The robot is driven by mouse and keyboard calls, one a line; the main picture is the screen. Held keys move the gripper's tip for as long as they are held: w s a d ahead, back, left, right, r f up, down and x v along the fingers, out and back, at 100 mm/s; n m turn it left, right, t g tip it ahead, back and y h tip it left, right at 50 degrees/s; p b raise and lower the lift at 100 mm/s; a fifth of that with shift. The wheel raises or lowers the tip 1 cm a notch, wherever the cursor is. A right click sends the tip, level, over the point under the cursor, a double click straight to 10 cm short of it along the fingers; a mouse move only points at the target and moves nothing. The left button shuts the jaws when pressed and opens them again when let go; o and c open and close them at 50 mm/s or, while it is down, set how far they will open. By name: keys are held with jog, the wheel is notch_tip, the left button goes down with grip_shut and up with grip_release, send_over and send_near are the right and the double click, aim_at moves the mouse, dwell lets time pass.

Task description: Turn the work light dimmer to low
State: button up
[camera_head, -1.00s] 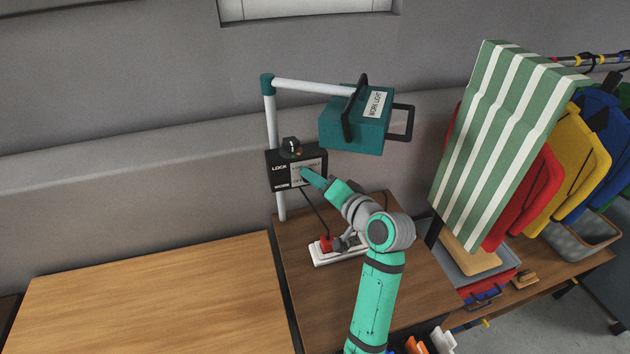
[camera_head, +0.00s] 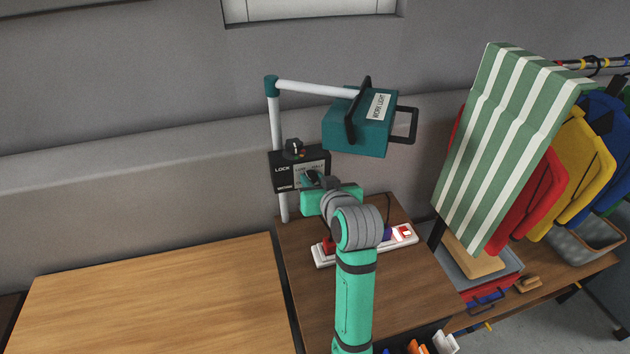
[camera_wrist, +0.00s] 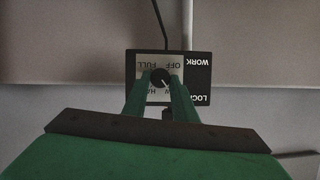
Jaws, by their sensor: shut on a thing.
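The work light's control box (camera_head: 284,172) is black with a pale dial plate, mounted on the white post under the lamp. In the wrist view the box (camera_wrist: 200,72) appears upside down. Its round black dimmer knob (camera_wrist: 159,76) sits on the dial plate, with OFF and FULL above it and partly hidden LOW and HALF lettering below. A light pointer mark on the knob points to the lower right, toward the LOW lettering. My gripper (camera_wrist: 160,82) has its green fingers on both sides of the knob, shut on it. In the head view my gripper (camera_head: 313,182) covers the lower dial.
The teal work light (camera_head: 358,135) hangs from the post to the right. A second black knob (camera_head: 294,147) stands on top of the box. A power strip (camera_head: 404,236) lies on the table below. A striped cloth (camera_head: 500,140) hangs right. The left wooden table is clear.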

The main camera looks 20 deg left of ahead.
jog(key=shift+a+n+h, duration=0.15)
jog(key=shift+n+h, duration=0.15)
jog(key=shift+n, duration=0.1)
dwell(0.3)
jog(key=o, duration=1)
jog(key=shift+o, duration=0.2)
jog(key=v, duration=1.1)
jog(key=shift+f, duration=0.2)
jog(key=shift+s+a, duration=0.1)
